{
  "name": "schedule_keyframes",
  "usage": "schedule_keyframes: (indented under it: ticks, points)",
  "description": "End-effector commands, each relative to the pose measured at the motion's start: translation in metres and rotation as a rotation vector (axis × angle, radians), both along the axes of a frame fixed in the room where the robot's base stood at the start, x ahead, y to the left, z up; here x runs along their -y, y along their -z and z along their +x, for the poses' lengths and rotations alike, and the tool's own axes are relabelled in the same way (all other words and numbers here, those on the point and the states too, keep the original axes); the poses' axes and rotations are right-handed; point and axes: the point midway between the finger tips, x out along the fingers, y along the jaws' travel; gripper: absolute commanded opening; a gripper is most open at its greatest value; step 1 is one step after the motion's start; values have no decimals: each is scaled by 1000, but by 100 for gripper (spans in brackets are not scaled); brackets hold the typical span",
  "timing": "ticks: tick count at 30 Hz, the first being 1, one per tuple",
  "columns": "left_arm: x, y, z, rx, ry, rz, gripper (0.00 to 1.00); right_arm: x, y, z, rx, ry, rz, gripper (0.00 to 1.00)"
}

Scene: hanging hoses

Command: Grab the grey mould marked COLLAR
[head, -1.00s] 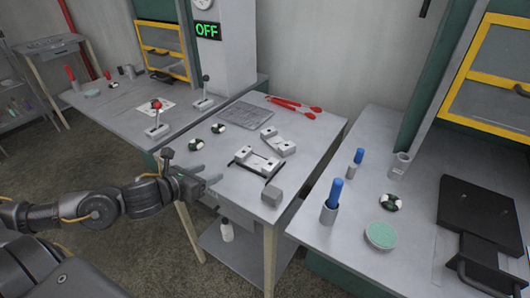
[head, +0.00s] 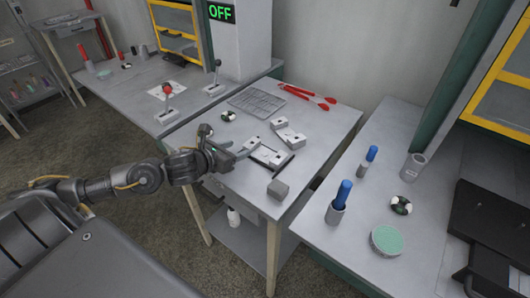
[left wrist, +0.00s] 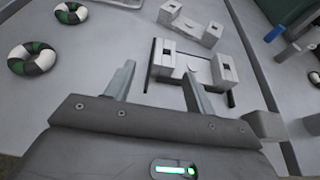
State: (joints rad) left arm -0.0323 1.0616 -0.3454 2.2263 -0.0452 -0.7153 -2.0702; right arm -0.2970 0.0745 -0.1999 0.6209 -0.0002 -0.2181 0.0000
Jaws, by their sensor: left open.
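Two grey moulds with raised end blocks sit on the middle table. The nearer mould (head: 265,154) lies on a dark-edged base, and the farther mould (head: 289,133) is just behind it. I cannot read any marking on either. My left gripper (head: 236,152) is open and empty, just left of the nearer mould. In the left wrist view the nearer mould (left wrist: 193,68) is ahead of the parted fingers (left wrist: 158,85), slightly right of centre and not between them. The farther mould (left wrist: 190,23) stands beyond it. My right gripper is not in view.
A grey block (head: 278,190) stands at the table's front. A grey tray (head: 258,101) and red-handled tool (head: 307,96) lie at the back. The right bench holds a blue-handled tool in a cup (head: 338,203) and a green-topped dish (head: 387,240).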

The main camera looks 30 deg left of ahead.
Motion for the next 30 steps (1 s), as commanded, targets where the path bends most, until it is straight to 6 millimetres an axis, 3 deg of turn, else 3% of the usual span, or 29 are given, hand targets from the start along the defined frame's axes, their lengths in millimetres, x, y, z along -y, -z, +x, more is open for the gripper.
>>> schedule_keyframes:
  ticks: [5, 16, 24, 30]
  points:
    - [1, 0, 3, 0, 0, -1, 55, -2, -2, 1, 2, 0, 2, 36]
    - [13, 14, 46, 0, -1, -1, 55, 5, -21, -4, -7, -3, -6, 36]
    - [13, 17, 49, -1, 1, 1, 55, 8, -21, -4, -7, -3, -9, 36]
    - [13, 17, 49, -1, 0, 0, 31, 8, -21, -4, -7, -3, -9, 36]
